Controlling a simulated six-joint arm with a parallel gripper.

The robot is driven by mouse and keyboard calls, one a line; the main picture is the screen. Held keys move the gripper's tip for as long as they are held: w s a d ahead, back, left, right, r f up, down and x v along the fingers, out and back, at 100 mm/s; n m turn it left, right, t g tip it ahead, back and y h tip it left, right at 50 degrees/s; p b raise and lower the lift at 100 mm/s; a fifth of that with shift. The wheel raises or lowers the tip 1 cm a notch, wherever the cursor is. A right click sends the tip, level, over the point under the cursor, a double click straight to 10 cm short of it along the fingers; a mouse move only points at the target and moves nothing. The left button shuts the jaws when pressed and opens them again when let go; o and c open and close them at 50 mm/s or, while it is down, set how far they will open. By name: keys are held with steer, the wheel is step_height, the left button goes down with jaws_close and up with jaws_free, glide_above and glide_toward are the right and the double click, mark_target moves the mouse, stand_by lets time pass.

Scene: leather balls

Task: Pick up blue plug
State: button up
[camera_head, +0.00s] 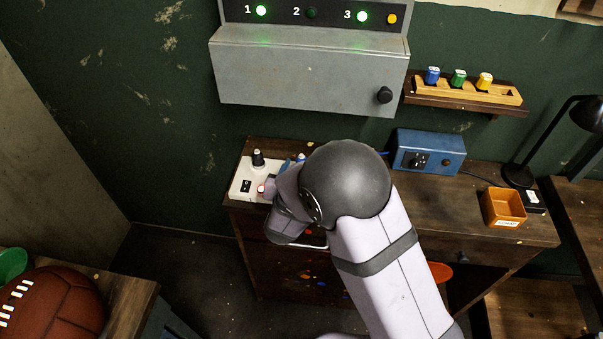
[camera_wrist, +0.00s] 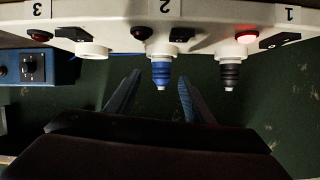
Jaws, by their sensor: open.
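The blue plug (camera_wrist: 161,72) sits in the middle socket, marked 2, of a white panel (camera_wrist: 110,33) in the wrist view. My gripper (camera_wrist: 160,78) is open, with one finger on each side of the plug. I see a gap on both sides, and no clear contact. In the head view my arm hides most of the panel (camera_head: 241,187) and the gripper. Small blue bits show beside my wrist there, but I cannot tell plug from finger.
A black plug (camera_wrist: 231,72) sits in socket 1, beside a lit red lamp (camera_wrist: 246,37). Socket 3 (camera_wrist: 91,50) is empty. A blue box (camera_head: 428,152) and an orange tray (camera_head: 504,207) stand to the right. A wall rack (camera_head: 467,92) holds blue, green and yellow pieces.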

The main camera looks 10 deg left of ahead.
steer(key=s+t+h, duration=0.1)
steer(key=s+a+f+t+b, duration=0.1)
steer(key=s+a+f+t+h+b, duration=0.1)
steer(key=shift+s+t+h, duration=0.2)
steer(key=shift+t+h, duration=0.1)
steer(key=shift+s+r+m+t+h+b, duration=0.2)
steer(key=shift+s+m+t+h+b, duration=0.15)
steer(key=shift+s, duration=0.2)
steer(key=shift+w+d+r+p, duration=0.15)
steer(key=shift+w+p, duration=0.2)
steer(key=shift+w, duration=0.35)
steer(key=shift+w+d+f+p, duration=0.15)
steer(key=shift+w+p, duration=0.2)
steer(key=shift+w, duration=0.35)
steer(key=shift+w+d+p, duration=0.2)
steer(key=shift+w+p, duration=0.3)
steer(key=shift+w, duration=0.65)
steer(key=shift+w+d+p, duration=0.15)
steer(key=shift+w+p, duration=0.3)
steer(key=shift+w, duration=0.65)
steer(key=c, duration=1.1)
